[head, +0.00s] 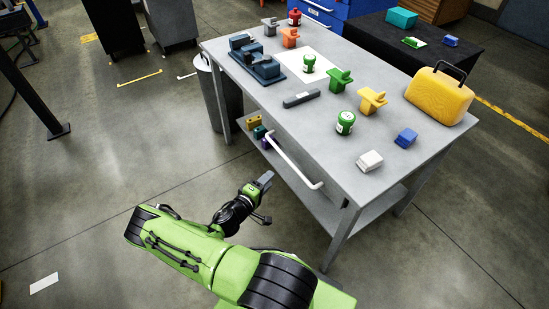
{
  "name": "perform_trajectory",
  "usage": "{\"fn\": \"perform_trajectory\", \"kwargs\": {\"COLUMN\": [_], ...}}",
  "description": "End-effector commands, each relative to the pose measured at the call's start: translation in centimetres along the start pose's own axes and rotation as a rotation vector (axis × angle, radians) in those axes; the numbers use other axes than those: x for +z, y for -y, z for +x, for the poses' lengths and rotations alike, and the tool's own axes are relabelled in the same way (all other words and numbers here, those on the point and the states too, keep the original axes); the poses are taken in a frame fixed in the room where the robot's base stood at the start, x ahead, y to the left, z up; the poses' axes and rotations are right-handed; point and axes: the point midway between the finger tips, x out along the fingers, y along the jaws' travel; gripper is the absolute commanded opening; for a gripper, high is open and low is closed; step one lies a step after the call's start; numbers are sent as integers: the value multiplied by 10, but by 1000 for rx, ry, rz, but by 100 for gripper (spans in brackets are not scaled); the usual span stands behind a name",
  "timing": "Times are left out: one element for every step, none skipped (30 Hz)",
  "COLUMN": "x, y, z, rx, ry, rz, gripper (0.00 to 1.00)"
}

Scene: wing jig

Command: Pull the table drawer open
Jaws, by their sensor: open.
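The grey metal table (225,60) stands right of centre in the head view. A long white drawer handle (293,162) runs along its near side, just below the top. The drawer itself barely shows under the tabletop edge, and I cannot tell how far it stands out. My gripper (266,199) is open and empty, below and to the left of the handle in the picture. Its fingers appear apart from the handle, with bare floor behind them.
On the tabletop are a yellow case (440,97), green jars (345,122), a white block (369,161), a blue block (405,138) and a dark tool rack (254,58). A grey bin (207,80) stands at the table's left end.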

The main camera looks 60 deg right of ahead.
Motion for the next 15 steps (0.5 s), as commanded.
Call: {"fn": "perform_trajectory", "kwargs": {"x": [2, 2, 2, 2, 2, 3, 2, 3, 3, 2, 3, 3, 2, 3, 2], "y": [2, 2, 2, 2, 3, 3, 3, 2, 3, 3, 3, 3, 3, 3, 3], "z": [12, 20, 30, 38, 46, 56, 63, 71, 81, 89, 96, 106, 112, 118, 125], "rx": [2, 1, 2, 2, 2, 1, 1, 2, 0, 1, 2, 1, 1, 1, 0], "ry": [5, 5, 7, 5, 6, 7, 6, 6, 6, 6, 6, 7, 5, 5, 4], "rz": [1, 2, 2, 2, 2, 3, 3, 2, 3, 3, 2, 3, 2, 2, 1], "gripper": [42, 42, 42, 42, 42, 42, 42, 42, 42, 42, 42, 42, 42, 42, 42]}}
